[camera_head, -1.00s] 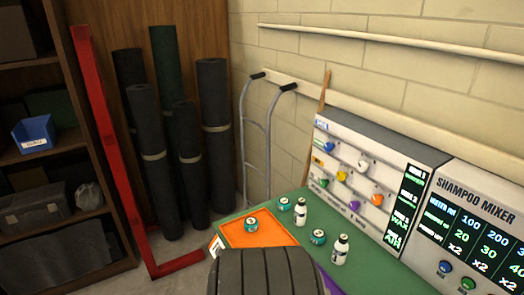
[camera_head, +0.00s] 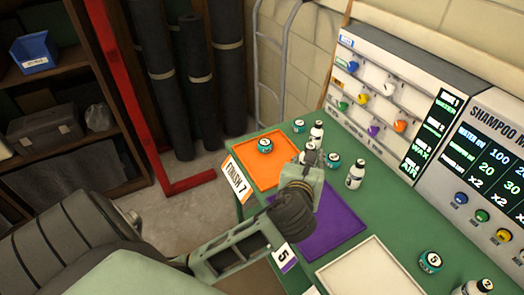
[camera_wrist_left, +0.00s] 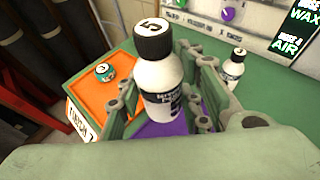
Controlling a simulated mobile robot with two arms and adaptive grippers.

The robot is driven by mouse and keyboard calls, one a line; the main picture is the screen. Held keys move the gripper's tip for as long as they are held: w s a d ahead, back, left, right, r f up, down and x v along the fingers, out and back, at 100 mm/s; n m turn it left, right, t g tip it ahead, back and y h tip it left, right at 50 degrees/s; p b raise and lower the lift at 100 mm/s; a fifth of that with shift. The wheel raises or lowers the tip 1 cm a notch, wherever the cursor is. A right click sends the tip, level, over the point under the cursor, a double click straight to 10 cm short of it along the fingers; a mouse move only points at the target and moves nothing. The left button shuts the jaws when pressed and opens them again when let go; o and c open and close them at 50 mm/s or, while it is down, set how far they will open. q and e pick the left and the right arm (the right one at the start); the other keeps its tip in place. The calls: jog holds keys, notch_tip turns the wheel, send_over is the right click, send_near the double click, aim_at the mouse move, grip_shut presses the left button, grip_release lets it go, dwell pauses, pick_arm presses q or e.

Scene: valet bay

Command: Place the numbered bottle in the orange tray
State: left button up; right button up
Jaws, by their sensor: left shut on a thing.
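My left gripper (camera_head: 309,170) is shut on a white bottle with a black cap marked 5. The bottle stands roughly upright between the fingers in the left wrist view (camera_wrist_left: 163,88); the head view shows only a little of it. The orange tray (camera_head: 249,168) lies to the left of the gripper and also shows in the left wrist view (camera_wrist_left: 84,105). A teal tin (camera_head: 264,146) sits on it, and a sign (camera_head: 237,180) reading FINISH 7 is at its front edge. The held bottle is near the border of the orange and purple trays. My right gripper is out of view.
A purple tray (camera_head: 335,225) lies below and right of the gripper, with a white tray (camera_head: 372,268) beyond. The mixer panel (camera_head: 392,100) rises behind.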

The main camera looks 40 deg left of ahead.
pick_arm(q)
jog(key=w+a+f, duration=0.2)
jog(key=a+f, duration=0.1)
jog(key=a, duration=0.1)
jog(key=w+a+f, duration=0.2)
jog(key=w+a, duration=0.1)
jog(key=a, duration=0.2)
jog(key=w+a+f, duration=0.2)
jog(key=a+f, duration=0.1)
jog(key=a, duration=0.1)
jog(key=shift+w+a+f, duration=0.15)
jog(key=shift+w+f, duration=0.05)
jog(key=shift+f, duration=2.2)
jog(key=o, duration=1.3)
jog(key=shift+f, duration=0.15)
jog(key=shift+s+r, duration=0.1)
jog(key=shift+r, duration=0.1)
jog(key=v, duration=1.2)
